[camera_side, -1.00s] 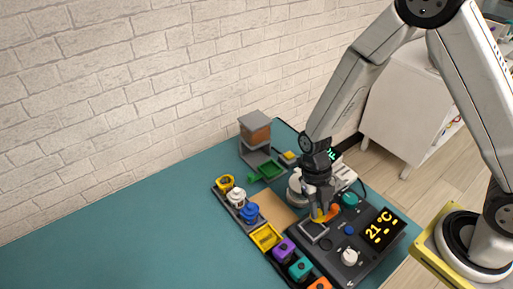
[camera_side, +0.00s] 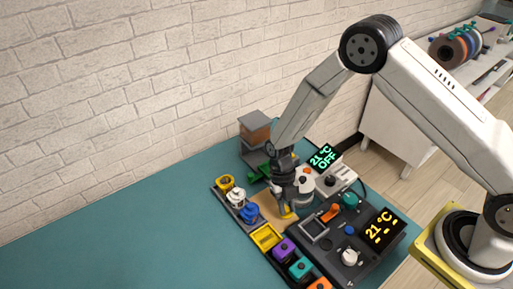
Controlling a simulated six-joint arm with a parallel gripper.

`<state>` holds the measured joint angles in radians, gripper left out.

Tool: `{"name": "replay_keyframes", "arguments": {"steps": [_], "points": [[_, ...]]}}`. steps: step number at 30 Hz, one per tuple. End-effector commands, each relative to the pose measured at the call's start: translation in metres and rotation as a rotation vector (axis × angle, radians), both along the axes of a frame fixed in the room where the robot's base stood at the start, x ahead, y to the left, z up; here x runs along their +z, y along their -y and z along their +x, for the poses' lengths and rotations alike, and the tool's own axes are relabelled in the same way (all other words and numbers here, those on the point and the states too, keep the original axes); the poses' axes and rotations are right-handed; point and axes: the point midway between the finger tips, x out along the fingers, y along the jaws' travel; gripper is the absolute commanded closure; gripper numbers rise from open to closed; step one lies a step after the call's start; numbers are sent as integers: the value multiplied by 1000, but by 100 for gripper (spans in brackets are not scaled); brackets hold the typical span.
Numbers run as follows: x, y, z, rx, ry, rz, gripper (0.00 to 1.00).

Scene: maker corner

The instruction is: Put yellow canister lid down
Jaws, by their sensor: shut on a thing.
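My gripper (camera_side: 287,208) is shut on a small yellow piece, the yellow canister lid (camera_side: 289,214). It points down over the tan board (camera_side: 268,207). The lid is mostly hidden by the fingers, and I cannot tell whether it touches the board. The yellow canister (camera_side: 226,183) stands at the far left end of the dark rack, with a dark middle on top.
A white canister (camera_side: 237,195) and a blue canister (camera_side: 250,212) stand beside the yellow one. A yellow bin (camera_side: 266,237), purple bin (camera_side: 284,250) and teal bin (camera_side: 300,268) line the front. A dark control box (camera_side: 349,257) is at right. The teal table is clear at left.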

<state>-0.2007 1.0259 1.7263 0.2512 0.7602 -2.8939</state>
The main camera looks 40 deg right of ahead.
Motion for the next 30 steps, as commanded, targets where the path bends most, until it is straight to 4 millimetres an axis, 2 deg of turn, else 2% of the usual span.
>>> {"name": "replay_keyframes", "arguments": {"steps": [10, 19, 30], "points": [[-8, -1, 5, 0, -1, 0, 100], [-35, -1, 5, 0, -2, 1, 100], [-37, -1, 5, 0, 0, 0, 100]]}}
